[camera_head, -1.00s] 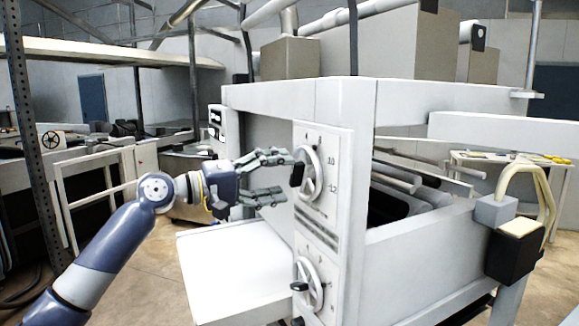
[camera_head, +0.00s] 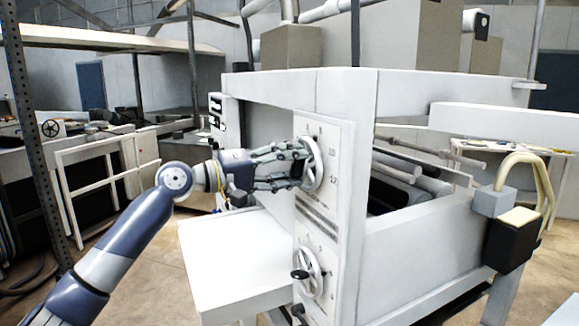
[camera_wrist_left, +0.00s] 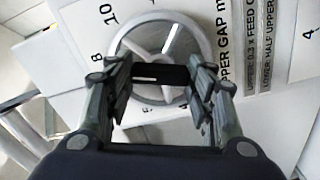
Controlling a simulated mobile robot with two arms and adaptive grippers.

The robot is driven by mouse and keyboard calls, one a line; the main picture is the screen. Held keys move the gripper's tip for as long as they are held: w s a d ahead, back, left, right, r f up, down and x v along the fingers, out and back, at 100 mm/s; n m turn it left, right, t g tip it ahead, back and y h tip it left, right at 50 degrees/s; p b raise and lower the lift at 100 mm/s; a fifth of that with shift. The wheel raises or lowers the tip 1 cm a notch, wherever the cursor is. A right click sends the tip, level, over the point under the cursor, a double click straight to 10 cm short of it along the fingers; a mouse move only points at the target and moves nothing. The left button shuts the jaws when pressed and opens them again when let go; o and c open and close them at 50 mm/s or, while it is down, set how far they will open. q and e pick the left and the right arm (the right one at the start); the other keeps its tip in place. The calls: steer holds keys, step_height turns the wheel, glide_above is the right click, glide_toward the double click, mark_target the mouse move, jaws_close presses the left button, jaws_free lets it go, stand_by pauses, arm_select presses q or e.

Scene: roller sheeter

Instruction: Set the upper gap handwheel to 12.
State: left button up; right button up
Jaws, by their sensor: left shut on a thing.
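The upper gap handwheel (camera_head: 318,165) is a pale spoked wheel on the machine's white front panel. A dial with numbers surrounds it; 10 and 12 show at its right in the head view. My left gripper (camera_head: 301,167) is at the wheel, its fingers shut on the wheel's black handle. In the left wrist view the black handle (camera_wrist_left: 160,75) lies between the two fingers, in front of the wheel's spokes and rim. The numbers 8 and 10 and the "UPPER GAP" label (camera_wrist_left: 222,45) show there. I cannot tell the exact setting. My right gripper is out of view.
A lower handwheel (camera_head: 308,272) with a black handle sits below on the same panel. A white table (camera_head: 235,260) juts out left under my left gripper. Rollers (camera_head: 400,170) lie behind the panel; a black box (camera_head: 512,250) hangs at right.

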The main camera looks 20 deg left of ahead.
arm_select(q)
steer(key=shift+f, duration=0.1)
steer(key=m+b, duration=0.2)
steer(key=m, duration=0.1)
steer(key=shift+f, duration=0.1)
steer(key=m+b, duration=0.2)
steer(key=m, duration=0.2)
steer(key=shift+d, duration=0.1)
steer(key=m+b, duration=0.1)
steer(key=m, duration=0.4)
steer(key=shift+b, duration=0.4)
steer(key=shift+m+b, duration=0.6)
steer(key=shift+m, duration=1.3)
steer(key=o, duration=1.1)
steer(key=shift+c, duration=0.2)
steer(key=shift+r, duration=0.2)
steer(key=v, duration=1.2)
